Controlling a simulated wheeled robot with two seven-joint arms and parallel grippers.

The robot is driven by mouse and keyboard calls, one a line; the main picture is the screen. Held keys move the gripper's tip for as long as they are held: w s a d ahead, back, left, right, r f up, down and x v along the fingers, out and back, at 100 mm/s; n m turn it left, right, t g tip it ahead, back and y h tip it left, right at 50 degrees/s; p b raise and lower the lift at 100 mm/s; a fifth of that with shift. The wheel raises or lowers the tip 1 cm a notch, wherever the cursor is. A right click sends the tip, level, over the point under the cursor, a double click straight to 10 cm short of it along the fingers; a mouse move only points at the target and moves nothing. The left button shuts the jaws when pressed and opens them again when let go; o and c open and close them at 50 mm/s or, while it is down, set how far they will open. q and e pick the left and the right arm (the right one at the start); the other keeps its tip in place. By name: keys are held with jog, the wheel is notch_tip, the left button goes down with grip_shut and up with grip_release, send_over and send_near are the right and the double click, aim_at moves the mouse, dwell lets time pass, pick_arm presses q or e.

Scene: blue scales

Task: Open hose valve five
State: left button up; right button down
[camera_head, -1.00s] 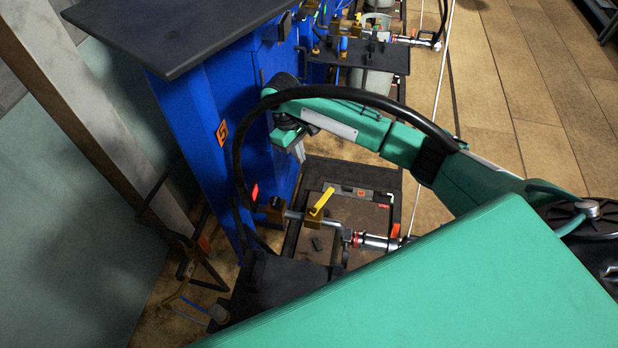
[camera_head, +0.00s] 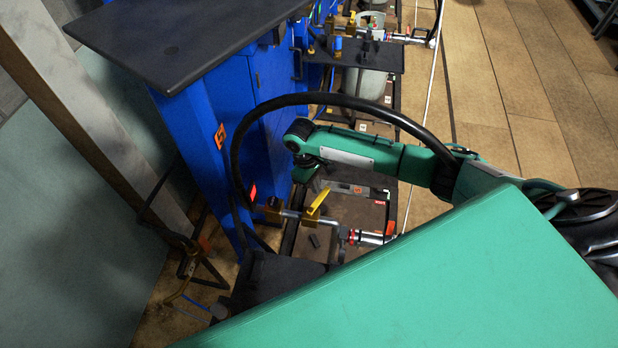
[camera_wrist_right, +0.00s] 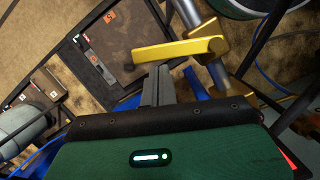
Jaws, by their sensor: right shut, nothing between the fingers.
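The hose valve has a yellow lever handle (camera_head: 316,203) on a metal pipe (camera_head: 340,230) beside the blue cabinet; the handle lies crosswise to the pipe. The handle (camera_wrist_right: 180,50) and pipe (camera_wrist_right: 207,65) also show in the right wrist view. My right gripper (camera_head: 317,183) is just above and behind the handle in the head view, partly hidden by its own wrist. In the right wrist view its fingers (camera_wrist_right: 158,80) are shut and empty, with tips close to the handle's long side; I cannot tell if they touch. My left gripper is out of view.
A blue cabinet (camera_head: 190,130) with a dark top and an orange tag (camera_head: 220,136) stands at the left. A black hose (camera_head: 290,98) arcs over the valve area. More pipes and yellow valves (camera_head: 365,20) line the back. Wooden floor at the right is open.

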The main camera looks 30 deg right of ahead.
pick_arm(q)
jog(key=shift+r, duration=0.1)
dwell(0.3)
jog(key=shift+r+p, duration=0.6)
jog(key=shift+p, duration=0.15)
pick_arm(e)
jog(key=shift+s+d+m, duration=0.15)
jog(key=shift+d+m, duration=0.05)
jog(key=shift+m, duration=0.2)
